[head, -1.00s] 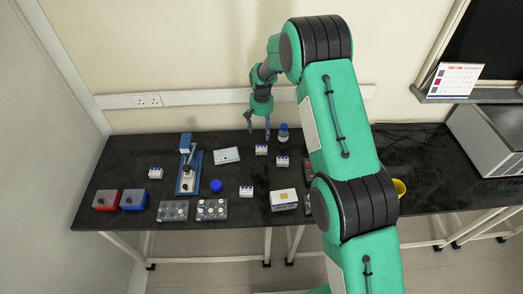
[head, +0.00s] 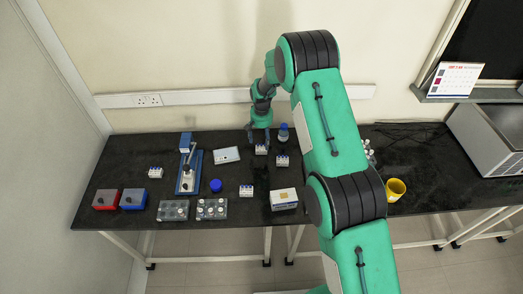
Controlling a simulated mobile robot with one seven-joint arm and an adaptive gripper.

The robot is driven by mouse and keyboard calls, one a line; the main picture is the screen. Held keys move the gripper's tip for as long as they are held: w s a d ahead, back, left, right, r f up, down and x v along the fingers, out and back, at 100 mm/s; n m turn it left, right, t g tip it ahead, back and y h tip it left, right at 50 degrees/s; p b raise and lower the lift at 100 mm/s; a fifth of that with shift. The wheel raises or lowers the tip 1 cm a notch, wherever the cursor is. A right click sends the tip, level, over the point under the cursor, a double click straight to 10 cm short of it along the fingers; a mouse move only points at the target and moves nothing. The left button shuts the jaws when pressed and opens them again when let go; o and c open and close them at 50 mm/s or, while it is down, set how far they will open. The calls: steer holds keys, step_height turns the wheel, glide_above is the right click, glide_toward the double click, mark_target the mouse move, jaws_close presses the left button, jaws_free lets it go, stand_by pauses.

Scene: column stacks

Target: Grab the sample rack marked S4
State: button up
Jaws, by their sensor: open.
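One rack (head: 261,151) is at the back, directly below my gripper (head: 260,146). Others are a rack just right of it (head: 282,161), a rack nearer the front (head: 246,191) and a rack at the left (head: 155,172). Their markings are too small to read, so I cannot tell which is S4. My gripper is open and points down, its fingers at or just above the back rack. I cannot tell whether they touch it.
A blue-capped bottle (head: 283,132) stands close to the right of my gripper. A white box (head: 284,199), blue stand (head: 188,172), blue round object (head: 215,185) and grey trays (head: 173,210) lie around. A yellow cup (head: 396,189) is at the right. Bare bench lies right of it.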

mark_target(261, 148)
steer(key=shift+f, duration=0.55)
steer(key=shift+f, duration=0.1)
steer(key=shift+f, duration=2.55)
steer(key=c, duration=1.5)
